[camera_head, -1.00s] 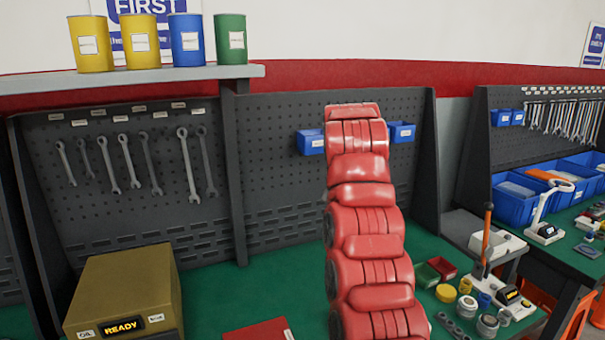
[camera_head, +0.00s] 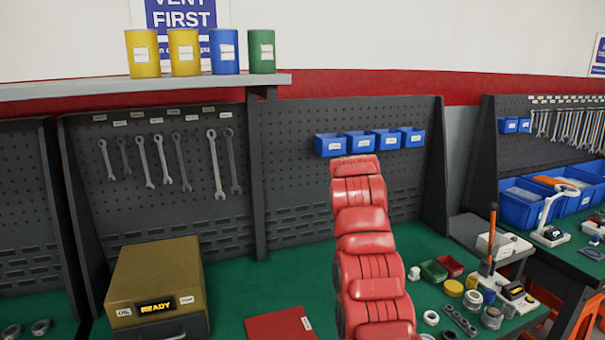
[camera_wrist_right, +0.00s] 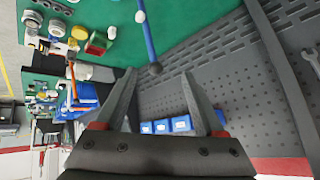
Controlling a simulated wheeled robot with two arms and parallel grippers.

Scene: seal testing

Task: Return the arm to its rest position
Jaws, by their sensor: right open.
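One red segmented arm of mine (camera_head: 372,260) rises from the bottom edge, right of centre, in the head view. No gripper can be made out on it there. In the right wrist view my right gripper (camera_wrist_right: 159,74) is open. Its two grey fingers stand apart, with nothing held between them. A blue rod with a dark ball end (camera_wrist_right: 148,40) shows beyond the fingertips, apart from them. My left gripper is in neither view.
The green bench (camera_head: 255,290) holds a gold box reading READY (camera_head: 157,290), a red folder (camera_head: 280,325), and small parts at right. Behind stands a pegboard (camera_head: 300,190) with wrenches and blue bins (camera_head: 358,143). Cans (camera_head: 184,52) stand on a shelf (camera_head: 150,87).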

